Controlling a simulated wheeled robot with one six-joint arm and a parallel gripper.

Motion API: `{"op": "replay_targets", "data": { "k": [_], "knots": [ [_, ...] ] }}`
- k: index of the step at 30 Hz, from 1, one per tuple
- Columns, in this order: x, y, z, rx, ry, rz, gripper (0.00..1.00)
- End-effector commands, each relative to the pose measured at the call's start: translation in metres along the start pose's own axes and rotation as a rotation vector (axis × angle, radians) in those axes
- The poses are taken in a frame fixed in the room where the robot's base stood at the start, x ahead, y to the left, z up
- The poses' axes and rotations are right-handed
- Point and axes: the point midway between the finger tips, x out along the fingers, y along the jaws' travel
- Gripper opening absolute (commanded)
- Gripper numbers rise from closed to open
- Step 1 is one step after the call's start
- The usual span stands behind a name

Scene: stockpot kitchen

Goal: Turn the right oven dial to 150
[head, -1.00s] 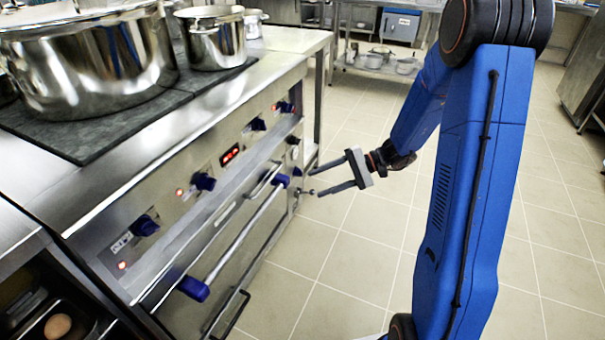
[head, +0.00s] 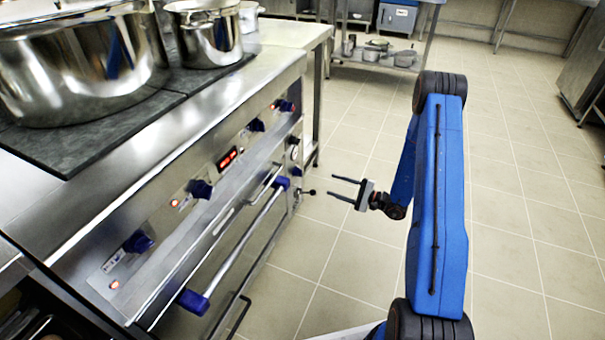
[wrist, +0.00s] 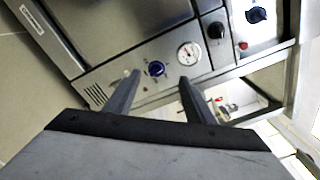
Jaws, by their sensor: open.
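The oven front with its dials fills the left of the head view. Blue dials sit along its panel: a near one (head: 138,242), one beside the red display (head: 200,188), and two toward the far right end (head: 256,125) (head: 286,106). I cannot tell for sure which is the right oven dial. My gripper (head: 330,186) is open and empty, off the oven's far right end, fingers pointing toward it. In the wrist view, a blue dial (wrist: 156,68) appears between the open fingertips but beyond them, apart. Its markings are too small to read.
The oven's long handle bar (head: 240,245) juts out below the panel. Steel pots (head: 208,38) stand on top. The tiled floor (head: 330,260) is open right of the oven.

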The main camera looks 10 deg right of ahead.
Motion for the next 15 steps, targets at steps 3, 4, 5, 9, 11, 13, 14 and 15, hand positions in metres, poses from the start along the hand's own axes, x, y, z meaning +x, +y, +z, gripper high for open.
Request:
{"op": "replay_targets", "data": {
  "k": [3, 4, 5, 9, 11, 13, 14, 15],
  "knots": [
    [-0.007, 0.013, -0.018, 0.011, 0.038, -0.031, 0.5],
    [-0.008, 0.014, -0.021, 0.011, 0.044, -0.036, 0.5],
    [-0.008, 0.015, -0.023, 0.011, 0.048, -0.04, 0.5],
    [-0.006, 0.018, -0.028, 0.011, 0.058, -0.047, 0.5],
    [-0.002, 0.018, -0.028, 0.011, 0.057, -0.047, 0.5],
    [0.007, 0.017, -0.028, 0.01, 0.056, -0.046, 0.5],
    [0.012, 0.017, -0.028, 0.01, 0.056, -0.046, 0.5],
    [0.018, 0.017, -0.029, 0.01, 0.055, -0.046, 0.5]
  ]
}}
